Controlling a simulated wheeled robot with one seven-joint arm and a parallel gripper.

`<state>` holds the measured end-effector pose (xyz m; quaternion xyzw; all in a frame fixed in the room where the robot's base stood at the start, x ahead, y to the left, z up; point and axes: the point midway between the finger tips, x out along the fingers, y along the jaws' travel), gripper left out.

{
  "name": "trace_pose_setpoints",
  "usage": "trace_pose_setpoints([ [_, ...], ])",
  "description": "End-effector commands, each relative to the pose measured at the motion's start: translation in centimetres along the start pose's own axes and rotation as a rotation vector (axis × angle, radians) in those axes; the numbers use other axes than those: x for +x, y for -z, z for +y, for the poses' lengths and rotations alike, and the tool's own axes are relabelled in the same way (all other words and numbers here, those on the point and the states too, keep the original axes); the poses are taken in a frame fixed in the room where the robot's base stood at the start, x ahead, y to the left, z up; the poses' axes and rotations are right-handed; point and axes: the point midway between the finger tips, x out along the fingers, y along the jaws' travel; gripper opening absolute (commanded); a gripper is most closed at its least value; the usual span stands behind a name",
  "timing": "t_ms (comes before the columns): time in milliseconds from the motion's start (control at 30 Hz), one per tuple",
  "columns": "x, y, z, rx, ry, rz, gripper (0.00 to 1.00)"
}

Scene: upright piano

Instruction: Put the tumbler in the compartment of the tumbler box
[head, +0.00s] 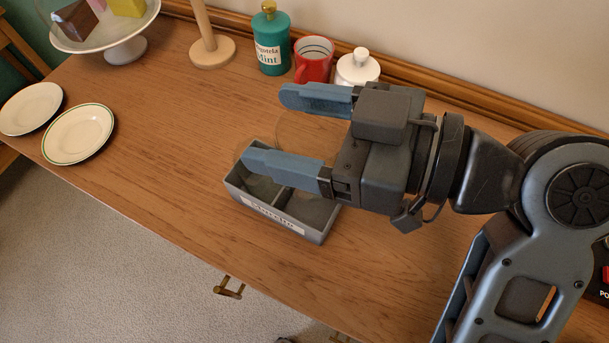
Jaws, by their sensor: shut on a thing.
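The tumbler (299,132) is clear glass and shows only as a faint outline between the two blue fingers of my gripper (268,128). My gripper is shut on it, with one finger on its far side and one on its near side. The grey tumbler box (318,234) with a white label stands on the table below the near finger. A divider splits its front part into a left and a right compartment. The near finger hides the back of the box. A faint curved clear edge shows at the box's left rear; I cannot tell what it belongs to.
A teal bottle (272,45), a red mug (314,60) and a white lidded jar (358,67) stand behind my gripper. A wooden post (211,48), a cake stand (125,50) and two plates (78,134) are at left. The wooden table (165,160) is clear left of the box.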

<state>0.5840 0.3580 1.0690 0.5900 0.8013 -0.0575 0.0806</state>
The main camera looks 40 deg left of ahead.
Motion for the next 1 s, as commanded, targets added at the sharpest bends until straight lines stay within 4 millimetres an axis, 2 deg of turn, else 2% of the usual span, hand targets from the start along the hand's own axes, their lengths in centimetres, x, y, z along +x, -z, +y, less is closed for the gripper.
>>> trace_pose_setpoints([
  [300, 1.0, -5.0, -0.1, 0.005, 0.001, -0.001, 0.15],
  [467, 1.3, -6.2, -0.1, 0.003, 0.001, 0.0, 0.15],
  [700, 1.9, -9.2, -0.1, 0.003, 0.001, 0.0, 0.15],
  [1000, 1.9, -9.6, 0.0, 0.0, 0.0, 0.0, 0.15],
])
